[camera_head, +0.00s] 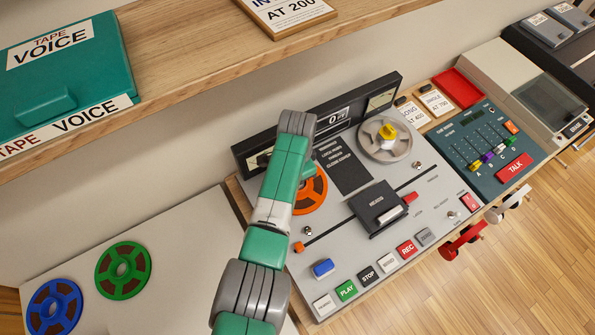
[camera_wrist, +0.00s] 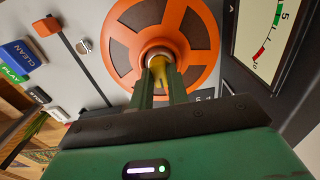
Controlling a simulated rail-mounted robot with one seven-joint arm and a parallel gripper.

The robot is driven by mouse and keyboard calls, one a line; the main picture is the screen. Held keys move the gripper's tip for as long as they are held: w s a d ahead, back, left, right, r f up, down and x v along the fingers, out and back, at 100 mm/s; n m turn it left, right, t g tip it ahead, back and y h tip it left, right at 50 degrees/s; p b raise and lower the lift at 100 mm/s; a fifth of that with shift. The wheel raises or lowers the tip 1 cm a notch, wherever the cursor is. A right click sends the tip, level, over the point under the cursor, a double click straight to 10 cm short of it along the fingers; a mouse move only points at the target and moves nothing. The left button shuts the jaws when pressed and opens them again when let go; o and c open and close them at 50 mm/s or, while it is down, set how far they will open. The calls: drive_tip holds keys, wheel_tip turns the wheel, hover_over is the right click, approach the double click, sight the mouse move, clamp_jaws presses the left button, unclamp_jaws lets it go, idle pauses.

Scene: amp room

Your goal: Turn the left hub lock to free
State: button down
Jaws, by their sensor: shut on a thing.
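The left hub lock (camera_wrist: 160,64) is a small yellow piece at the centre of the orange reel (camera_head: 312,196), with a round metal hub around it. My gripper (camera_wrist: 161,76) is shut on this lock, one green finger on each side, as the wrist view shows. The fingers hide most of the lock, so I cannot tell which way it is turned. The orange reel (camera_wrist: 122,40) fills the top middle of the wrist view. In the head view my arm hides the left lock and the fingertips. The right hub lock (camera_head: 388,131) is yellow and sits on a grey reel (camera_head: 372,146).
The tape deck has a black head cover (camera_head: 378,208) and a row of buttons, including PLAY (camera_head: 346,290). An upright meter panel (camera_head: 375,102) stands behind the reels. A wooden shelf (camera_head: 180,45) with a teal box (camera_head: 65,75) overhangs at upper left. Green (camera_head: 123,270) and blue reels lie left.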

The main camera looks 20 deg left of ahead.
drive_tip(key=shift+r, duration=0.15)
idle(0.4)
drive_tip(key=c, duration=1.4)
unclamp_jaws()
drive_tip(key=shift+o, duration=0.2)
wheel_tip(320, 180, up, 8)
drive_tip(key=shift+f+p, duration=0.15)
drive_tip(key=shift+p, duration=0.85)
